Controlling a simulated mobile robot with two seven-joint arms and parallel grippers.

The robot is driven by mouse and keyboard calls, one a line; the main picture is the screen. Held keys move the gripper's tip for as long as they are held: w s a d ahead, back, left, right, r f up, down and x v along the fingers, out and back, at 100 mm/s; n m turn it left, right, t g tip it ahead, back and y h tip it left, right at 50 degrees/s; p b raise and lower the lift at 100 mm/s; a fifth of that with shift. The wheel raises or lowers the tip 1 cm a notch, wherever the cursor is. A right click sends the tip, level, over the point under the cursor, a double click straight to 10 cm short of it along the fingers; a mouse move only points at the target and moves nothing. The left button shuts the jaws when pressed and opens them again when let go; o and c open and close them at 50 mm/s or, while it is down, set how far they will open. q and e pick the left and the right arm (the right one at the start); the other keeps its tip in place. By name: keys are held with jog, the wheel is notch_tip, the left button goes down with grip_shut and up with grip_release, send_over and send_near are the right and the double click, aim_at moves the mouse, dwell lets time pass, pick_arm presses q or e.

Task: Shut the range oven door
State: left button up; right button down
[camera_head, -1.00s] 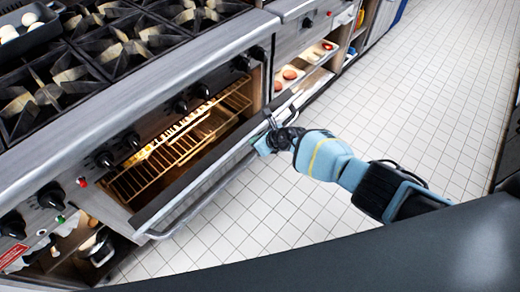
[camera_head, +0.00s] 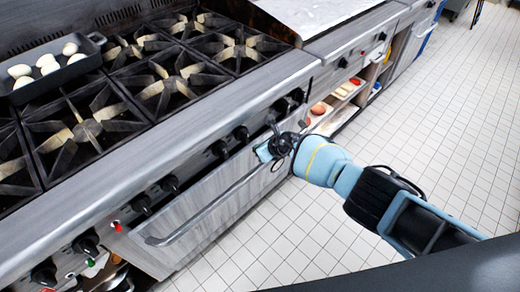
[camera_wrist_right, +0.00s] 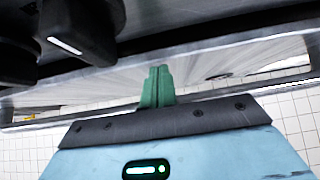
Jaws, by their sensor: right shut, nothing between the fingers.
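The range oven door (camera_head: 198,210) is a grey metal panel with a long bar handle (camera_head: 205,212). In the head view it stands nearly upright against the range front (camera_head: 160,165), and the oven inside is hidden. My right gripper (camera_head: 268,150) is at the door's upper right part, shut and empty. In the right wrist view its green fingers (camera_wrist_right: 157,87) are together in front of the door's grey face (camera_wrist_right: 215,70). My left gripper is not in view.
Black knobs (camera_head: 170,184) line the range front just above the door, close to my right gripper. A dark tray with eggs (camera_head: 62,72) sits on the burners at the left. Shelves with food (camera_head: 322,110) stand right of the oven. The tiled floor (camera_head: 440,130) is clear.

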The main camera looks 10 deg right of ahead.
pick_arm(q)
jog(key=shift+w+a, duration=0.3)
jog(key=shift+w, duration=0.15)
pick_arm(e)
jog(key=shift+w+a, duration=0.2)
jog(key=shift+w, duration=0.15)
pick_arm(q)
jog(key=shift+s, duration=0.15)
